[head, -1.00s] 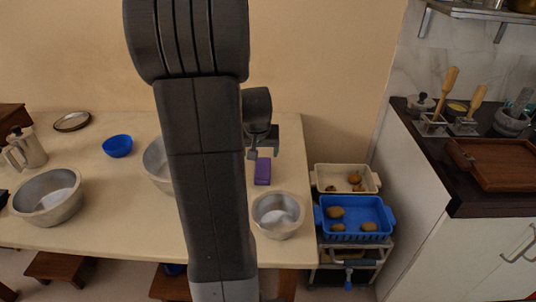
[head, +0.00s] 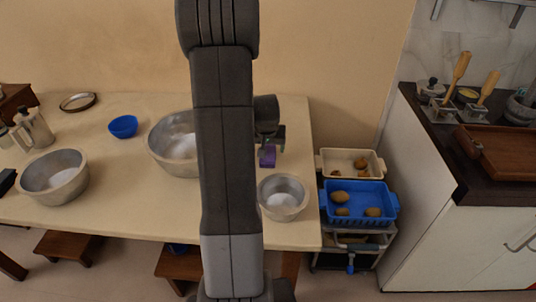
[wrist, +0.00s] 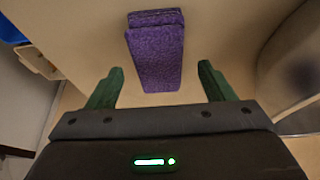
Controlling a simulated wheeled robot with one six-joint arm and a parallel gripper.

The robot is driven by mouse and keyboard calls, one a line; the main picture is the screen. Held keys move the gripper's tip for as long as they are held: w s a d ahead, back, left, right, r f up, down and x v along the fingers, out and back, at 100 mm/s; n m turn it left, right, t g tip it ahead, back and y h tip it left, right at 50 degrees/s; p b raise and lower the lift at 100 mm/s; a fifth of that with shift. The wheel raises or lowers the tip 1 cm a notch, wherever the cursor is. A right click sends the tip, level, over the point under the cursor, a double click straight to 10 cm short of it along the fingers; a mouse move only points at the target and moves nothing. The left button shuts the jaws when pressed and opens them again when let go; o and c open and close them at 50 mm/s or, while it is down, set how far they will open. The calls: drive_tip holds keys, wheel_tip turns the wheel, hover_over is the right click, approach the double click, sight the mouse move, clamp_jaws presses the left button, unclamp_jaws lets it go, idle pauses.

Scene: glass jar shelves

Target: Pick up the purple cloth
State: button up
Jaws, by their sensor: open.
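The purple cloth (wrist: 157,50) looks like a small folded block on the cream table in the wrist view. It lies beyond and between the tips of my gripper (wrist: 158,82), whose green fingers are spread apart with nothing between them. In the head view the cloth (head: 267,156) is partly hidden by my gripper (head: 273,142), which is over or beside it near the table's right end. I cannot tell how high the fingers are above the table.
A metal bowl (head: 283,197) stands in front of the cloth, and a larger metal bowl (head: 172,146) is to the left, partly behind my arm. A blue bin (head: 360,212) and a cream bin (head: 329,165) with brown items stand right of the table (head: 110,210).

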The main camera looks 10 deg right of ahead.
drive_tip(key=shift+x, duration=1.65)
drive_tip(key=shift+f+b, duration=0.25)
drive_tip(key=shift+b, duration=0.05)
drive_tip(key=shift+c, duration=0.3)
drive_tip(key=c, duration=1.1)
drive_tip(key=shift+o, duration=0.2)
drive_tip(key=shift+r, duration=0.1)
wheel_tip(320, 180, up, 10)
drive_tip(key=shift+r+p, duration=0.15)
drive_tip(key=shift+p, duration=0.4)
